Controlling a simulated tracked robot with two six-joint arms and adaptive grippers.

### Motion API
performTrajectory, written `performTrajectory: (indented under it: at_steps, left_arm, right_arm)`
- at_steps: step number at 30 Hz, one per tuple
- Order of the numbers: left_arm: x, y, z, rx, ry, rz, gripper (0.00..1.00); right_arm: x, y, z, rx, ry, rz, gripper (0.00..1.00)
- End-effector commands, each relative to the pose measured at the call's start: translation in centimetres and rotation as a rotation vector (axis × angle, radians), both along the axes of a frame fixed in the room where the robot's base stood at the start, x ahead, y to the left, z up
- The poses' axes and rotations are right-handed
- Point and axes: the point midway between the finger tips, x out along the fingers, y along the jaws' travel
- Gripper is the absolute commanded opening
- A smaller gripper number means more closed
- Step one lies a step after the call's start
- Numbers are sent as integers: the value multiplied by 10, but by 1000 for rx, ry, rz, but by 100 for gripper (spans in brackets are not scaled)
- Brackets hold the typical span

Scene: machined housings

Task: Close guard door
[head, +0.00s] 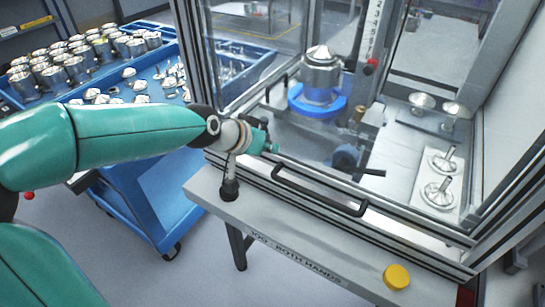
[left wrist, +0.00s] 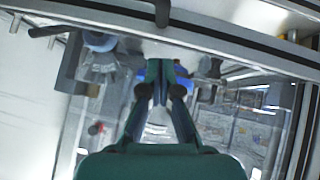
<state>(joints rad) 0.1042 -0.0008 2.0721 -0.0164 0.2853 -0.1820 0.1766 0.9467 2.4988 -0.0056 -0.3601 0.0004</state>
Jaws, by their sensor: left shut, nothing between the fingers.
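The guard door (head: 412,232) is a clear panel in a metal frame on the front of the machine enclosure. Its bottom rail lies low, close above the bench ledge; whether it is fully shut I cannot tell. A black bar handle (head: 316,200) is fixed on this rail. My left gripper (head: 273,148) is just above and beside the handle's left end, fingers shut and empty; contact is unclear. In the left wrist view its shut fingertips (left wrist: 163,68) point toward the clear panel, with the rail (left wrist: 230,45) crossing above. My right gripper is not in view.
Behind the panel are a metal housing on a blue fixture (head: 318,104) and several metal parts on a pale plate (head: 437,180). A yellow button (head: 396,276) is on the bench ledge (head: 300,250). A blue parts cart (head: 150,195) is left.

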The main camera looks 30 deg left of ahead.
Motion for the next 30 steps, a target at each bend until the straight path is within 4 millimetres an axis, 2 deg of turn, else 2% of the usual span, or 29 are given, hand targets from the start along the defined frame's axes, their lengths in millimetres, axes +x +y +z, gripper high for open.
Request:
performTrajectory:
  at_steps: [3, 9, 23, 26, 30]
  left_arm:
    - [3, -5, -20, 0, 5, -2, 0]
    - [3, -9, -39, 1, 0, -2, 0]
    - [3, -10, -44, 1, -1, -3, 0]
    - [3, -10, -52, 1, 0, -3, 0]
    - [3, -10, -72, 1, 3, -4, 0]
  right_arm:
    - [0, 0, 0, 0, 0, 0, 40]
    - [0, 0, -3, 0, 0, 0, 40]
    - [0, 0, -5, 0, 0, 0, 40]
    - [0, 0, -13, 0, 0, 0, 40]
    - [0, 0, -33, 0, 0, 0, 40]
